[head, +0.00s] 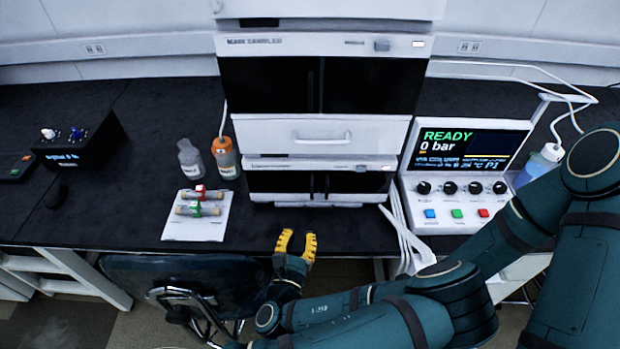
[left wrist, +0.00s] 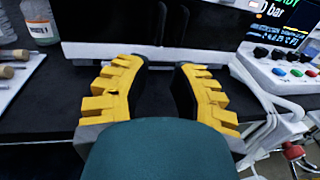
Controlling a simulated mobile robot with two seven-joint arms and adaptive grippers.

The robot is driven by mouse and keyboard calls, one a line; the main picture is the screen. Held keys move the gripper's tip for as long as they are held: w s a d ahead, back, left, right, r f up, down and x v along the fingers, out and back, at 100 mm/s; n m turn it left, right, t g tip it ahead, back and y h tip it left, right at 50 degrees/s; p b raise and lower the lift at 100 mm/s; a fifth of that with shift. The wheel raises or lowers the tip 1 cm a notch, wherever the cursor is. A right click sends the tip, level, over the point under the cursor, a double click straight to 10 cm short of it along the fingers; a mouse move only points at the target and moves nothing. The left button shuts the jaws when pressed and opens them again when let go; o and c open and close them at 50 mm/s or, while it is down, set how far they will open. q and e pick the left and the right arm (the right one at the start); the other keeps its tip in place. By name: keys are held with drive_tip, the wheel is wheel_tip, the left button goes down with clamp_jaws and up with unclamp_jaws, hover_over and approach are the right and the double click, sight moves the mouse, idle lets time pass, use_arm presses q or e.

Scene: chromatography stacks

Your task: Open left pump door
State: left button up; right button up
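The lowest module of the white stack has two dark doors side by side: a left door (head: 278,183) and a right door (head: 357,184). Both look shut, with upright dark handle strips at the middle seam. In the left wrist view, the left door (left wrist: 105,22) and right door (left wrist: 212,28) fill the top. My left gripper (head: 297,243) is in front of and below this module, by the bench's front edge. Its yellow fingers are apart with nothing between them, also in the left wrist view (left wrist: 160,68). The gripper is apart from the doors. My right gripper is not in view.
A white control box (head: 455,207) with a screen stands right of the stack, with white cables beside it. Left are two bottles (head: 224,158) and a white vial plate (head: 196,228). A dark chair (head: 185,275) stands before the bench.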

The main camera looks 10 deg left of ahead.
sight(311, 192)
use_arm(q)
drive_tip(key=w, duration=1.3)
drive_tip(key=shift+w+r, duration=0.15)
drive_tip(key=shift+w, duration=0.1)
clamp_jaws()
drive_tip(key=shift+s, duration=0.1)
